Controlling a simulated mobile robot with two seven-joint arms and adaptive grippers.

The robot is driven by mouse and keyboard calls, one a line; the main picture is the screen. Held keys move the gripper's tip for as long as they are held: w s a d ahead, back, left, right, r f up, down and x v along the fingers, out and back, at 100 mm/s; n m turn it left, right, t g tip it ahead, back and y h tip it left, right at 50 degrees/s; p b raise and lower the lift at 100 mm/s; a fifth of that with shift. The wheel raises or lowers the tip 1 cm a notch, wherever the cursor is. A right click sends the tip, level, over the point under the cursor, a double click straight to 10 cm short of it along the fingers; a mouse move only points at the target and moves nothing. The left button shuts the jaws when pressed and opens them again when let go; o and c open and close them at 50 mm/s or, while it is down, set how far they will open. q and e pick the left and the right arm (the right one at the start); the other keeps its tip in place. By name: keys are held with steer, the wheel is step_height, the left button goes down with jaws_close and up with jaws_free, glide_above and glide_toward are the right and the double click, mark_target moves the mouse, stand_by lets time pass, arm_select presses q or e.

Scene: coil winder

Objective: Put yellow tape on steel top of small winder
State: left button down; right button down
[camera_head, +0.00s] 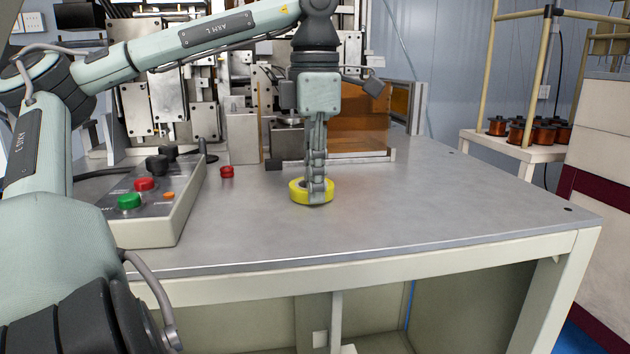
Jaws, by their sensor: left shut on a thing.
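The yellow tape (299,194) is a roll lying flat on, or just over, the grey steel top (430,200) of the winder, near the middle. My left gripper (317,192) points straight down, with its fingers shut on the tape roll; the fingers hide part of the ring. Whether the tape touches the steel cannot be told for certain. My right gripper is not in view.
A control box (160,205) with red and green buttons stands on the left of the top. A small red part (227,171) lies beside it. Winder machinery and an orange panel (355,125) stand behind. The right side of the top is clear. Copper spools (530,130) sit on a side table.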

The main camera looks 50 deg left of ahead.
arm_select(q)
steer(key=shift+f, duration=0.1)
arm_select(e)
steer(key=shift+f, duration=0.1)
arm_select(q)
steer(key=c, duration=1.6)
jaws_free()
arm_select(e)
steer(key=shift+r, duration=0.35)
